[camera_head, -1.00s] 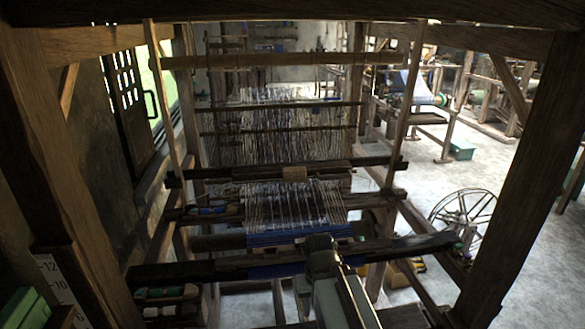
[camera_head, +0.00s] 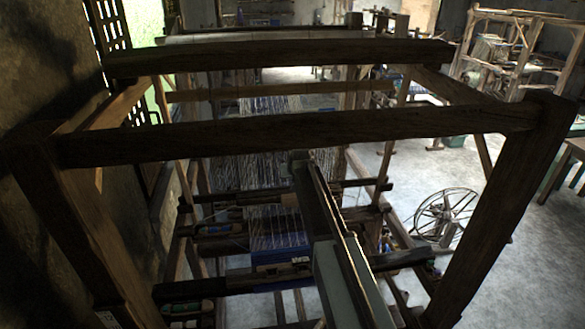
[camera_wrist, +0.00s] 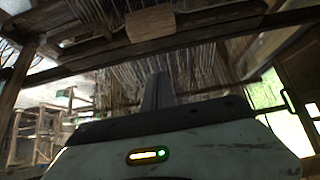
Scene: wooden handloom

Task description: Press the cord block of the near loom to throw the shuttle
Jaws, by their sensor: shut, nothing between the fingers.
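The near loom is a dark wooden frame (camera_head: 290,133) with pale warp threads (camera_head: 262,165) and a strip of blue cloth (camera_head: 275,258). A light tan block, which looks like the cord block (camera_wrist: 150,22), sits on a dark crossbeam in the wrist view. In the head view the block (camera_head: 290,200) is small and partly hidden by my arm. My gripper (camera_wrist: 157,90) is shut and empty in the wrist view, with a visible gap between its tip and the block.
Thick top beams (camera_head: 280,53) of the loom cross above the threads, close to my raised arm. A spoked wheel (camera_head: 445,217) stands on the floor to the right. Another loom (camera_head: 510,50) is at the far right. Open grey floor (camera_head: 510,250) lies right of the near loom.

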